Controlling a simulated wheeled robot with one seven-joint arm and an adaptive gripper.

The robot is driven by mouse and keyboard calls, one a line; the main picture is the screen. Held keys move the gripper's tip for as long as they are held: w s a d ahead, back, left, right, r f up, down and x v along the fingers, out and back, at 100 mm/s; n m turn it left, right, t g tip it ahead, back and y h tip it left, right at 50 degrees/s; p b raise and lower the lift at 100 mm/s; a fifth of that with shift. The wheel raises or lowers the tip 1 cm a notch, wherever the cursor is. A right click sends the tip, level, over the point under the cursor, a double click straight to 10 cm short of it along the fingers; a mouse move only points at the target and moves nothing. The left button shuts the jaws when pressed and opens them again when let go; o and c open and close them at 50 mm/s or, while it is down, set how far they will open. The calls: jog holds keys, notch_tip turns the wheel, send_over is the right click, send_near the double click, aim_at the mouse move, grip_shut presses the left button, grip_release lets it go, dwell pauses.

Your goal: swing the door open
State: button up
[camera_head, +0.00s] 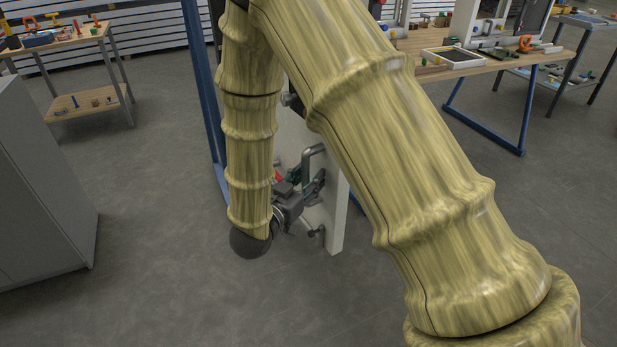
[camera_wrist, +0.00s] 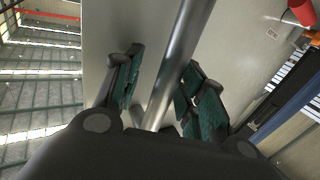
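The door is a pale panel, whose narrow face (camera_head: 336,215) shows beyond my arm in the head view. Its pale face (camera_wrist: 240,45) fills much of the wrist view. A grey metal bar handle (camera_head: 311,152) stands out from the door; it crosses the wrist view as a slanted bar (camera_wrist: 182,50). My gripper (camera_head: 305,187) is at the handle, low on the door. In the wrist view its green-padded fingers (camera_wrist: 166,92) stand apart on either side of the bar, with gaps visible. Whether either finger touches the bar cannot be told. My arm hides much of the door.
A blue post (camera_head: 203,90) stands left of the door. A grey cabinet (camera_head: 40,190) is at the left, with a tool-laden wooden table (camera_head: 62,40) behind it. A workbench (camera_head: 490,62) stands at the back right. The floor (camera_head: 150,220) between cabinet and door is clear.

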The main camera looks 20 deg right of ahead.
jog(key=shift+w+a, duration=0.1)
jog(key=shift+a, duration=0.05)
jog(key=shift+a, duration=0.25)
jog(key=v, duration=1.1)
jog(key=shift+s, duration=0.35)
